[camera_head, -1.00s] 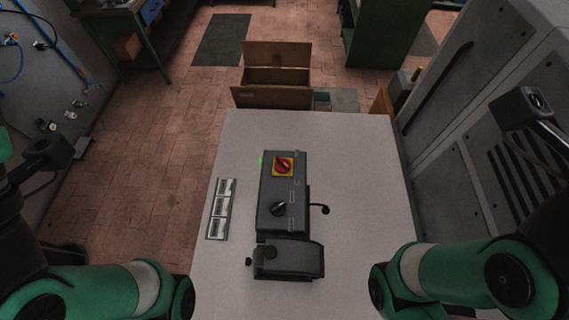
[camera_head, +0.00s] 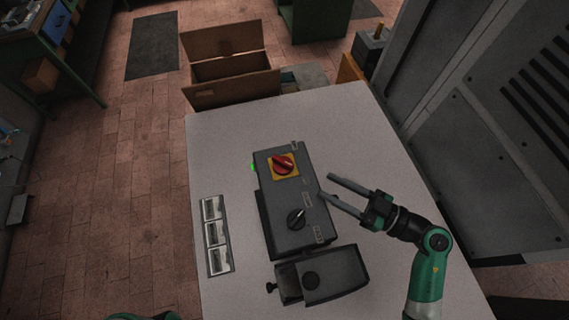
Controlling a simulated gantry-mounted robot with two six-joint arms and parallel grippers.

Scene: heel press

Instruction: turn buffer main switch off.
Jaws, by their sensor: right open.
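The buffer (camera_head: 299,215) is a dark grey machine on the white table. Its main switch (camera_head: 283,164) is a red rotary knob on a yellow plate near the far end. A green light (camera_head: 253,168) glows at the left edge beside it. A black knob (camera_head: 296,217) sits nearer to me on the same box. My right gripper (camera_head: 325,187) is open and empty, its fingers pointing left at the right edge of the buffer, right of and a little nearer than the red switch. My left gripper is not in view; only a bit of green arm shows at the bottom.
The white table (camera_head: 230,135) has free room around the buffer. A panel with several pictures (camera_head: 215,234) lies left of it. An open cardboard box (camera_head: 230,87) stands beyond the table. A grey cabinet (camera_head: 480,130) stands to the right.

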